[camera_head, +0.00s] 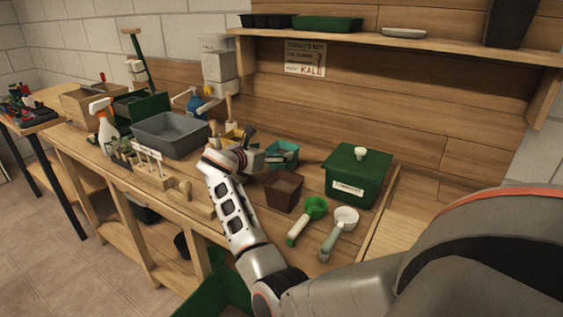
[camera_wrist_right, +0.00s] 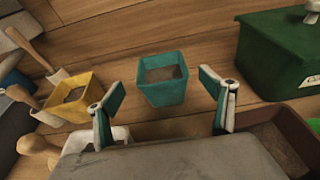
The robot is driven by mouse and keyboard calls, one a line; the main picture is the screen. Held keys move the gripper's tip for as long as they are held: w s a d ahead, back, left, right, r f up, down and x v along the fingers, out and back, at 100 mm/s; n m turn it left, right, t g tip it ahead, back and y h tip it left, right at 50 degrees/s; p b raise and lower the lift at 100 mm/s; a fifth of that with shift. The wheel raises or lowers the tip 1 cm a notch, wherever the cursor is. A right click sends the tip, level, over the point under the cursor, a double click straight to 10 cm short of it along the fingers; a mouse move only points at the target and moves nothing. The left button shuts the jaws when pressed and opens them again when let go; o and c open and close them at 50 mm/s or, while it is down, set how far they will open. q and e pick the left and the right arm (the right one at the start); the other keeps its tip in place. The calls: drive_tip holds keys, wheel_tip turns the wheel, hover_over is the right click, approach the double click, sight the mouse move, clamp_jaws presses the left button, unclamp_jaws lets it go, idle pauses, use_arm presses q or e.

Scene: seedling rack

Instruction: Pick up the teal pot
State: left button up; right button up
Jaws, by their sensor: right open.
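The teal pot (camera_wrist_right: 166,95) stands upright on the wooden bench and holds brown soil. In the wrist view it is beyond and between the fingers of my right gripper (camera_wrist_right: 162,88), which are spread apart with nothing held. In the head view the teal pot (camera_head: 287,149) is just right of my right gripper (camera_head: 272,158), whose wrist hides some of what lies behind it. I cannot tell whether a finger touches the pot. My left gripper is not in view.
A brown pot (camera_head: 283,193) stands close in front of the teal pot. A green lidded box (camera_head: 352,185) is to the right, with a green scoop (camera_head: 306,220) and a white scoop (camera_head: 340,230) before it. A yellow pot (camera_wrist_right: 72,104) is to the left.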

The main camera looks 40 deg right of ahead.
sight(289, 148)
drive_tip(key=x, duration=0.2)
drive_tip(key=b+x, duration=0.1)
drive_tip(key=x, duration=0.4)
drive_tip(key=shift+d+f, duration=0.3)
drive_tip(key=shift+f, duration=0.15)
drive_tip(key=shift+r, duration=0.1)
drive_tip(key=c, duration=1.4)
